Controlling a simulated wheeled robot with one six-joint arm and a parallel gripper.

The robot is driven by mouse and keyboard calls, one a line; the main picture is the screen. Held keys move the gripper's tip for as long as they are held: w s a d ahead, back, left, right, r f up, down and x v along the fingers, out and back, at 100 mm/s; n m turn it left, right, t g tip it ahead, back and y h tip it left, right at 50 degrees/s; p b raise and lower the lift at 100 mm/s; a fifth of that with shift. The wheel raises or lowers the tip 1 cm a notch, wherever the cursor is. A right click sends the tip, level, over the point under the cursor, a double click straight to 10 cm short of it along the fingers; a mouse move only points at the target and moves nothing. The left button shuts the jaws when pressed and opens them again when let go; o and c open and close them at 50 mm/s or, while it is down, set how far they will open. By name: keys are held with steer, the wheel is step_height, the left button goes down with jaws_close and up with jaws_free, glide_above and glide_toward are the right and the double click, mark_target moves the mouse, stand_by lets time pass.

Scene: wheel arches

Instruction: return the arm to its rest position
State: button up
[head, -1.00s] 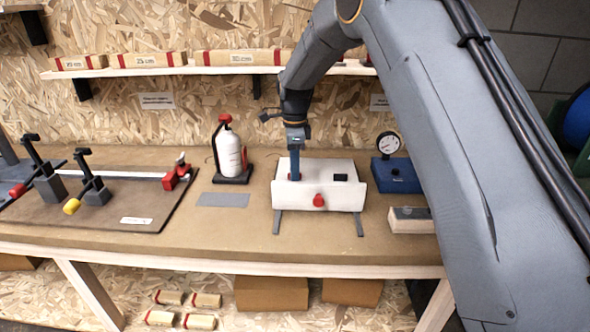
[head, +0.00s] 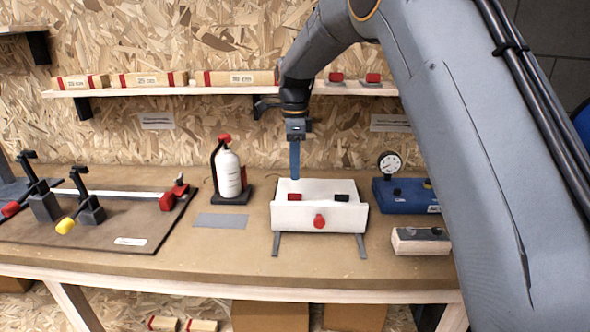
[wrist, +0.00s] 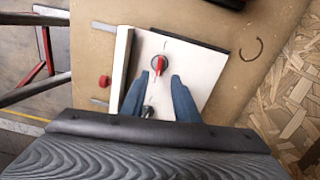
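My gripper (head: 295,178) hangs fingers-down over the white box (head: 320,216) on the bench, its blue fingers apart from the box top. In the wrist view the two fingertips (wrist: 160,76) are spread with a gap and nothing between them. A red knob (wrist: 159,63) on the box top lies just beyond the tips; it also shows in the head view (head: 294,197). My arm reaches in from the right and is bent down at the wrist.
A white bottle (head: 229,172) stands left of the box. A gauge on a blue base (head: 405,196) and a wooden block (head: 420,241) are to the right. A shelf with labelled blocks (head: 235,78) runs behind my wrist. A clamp board (head: 110,225) lies left.

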steer(key=s+d+f+n+t, duration=0.1)
steer(key=s+d+f+n, duration=0.2)
steer(key=s+d+n, duration=0.8)
steer(key=s+d+f+n, duration=0.3)
steer(key=s+d, duration=0.1)
steer(key=s, duration=0.7)
steer(key=s+d+f+n, duration=0.3)
steer(key=s+d, duration=0.2)
steer(key=s, duration=0.6)
steer(key=shift+d+f, duration=0.15)
steer(key=shift+d, duration=0.1)
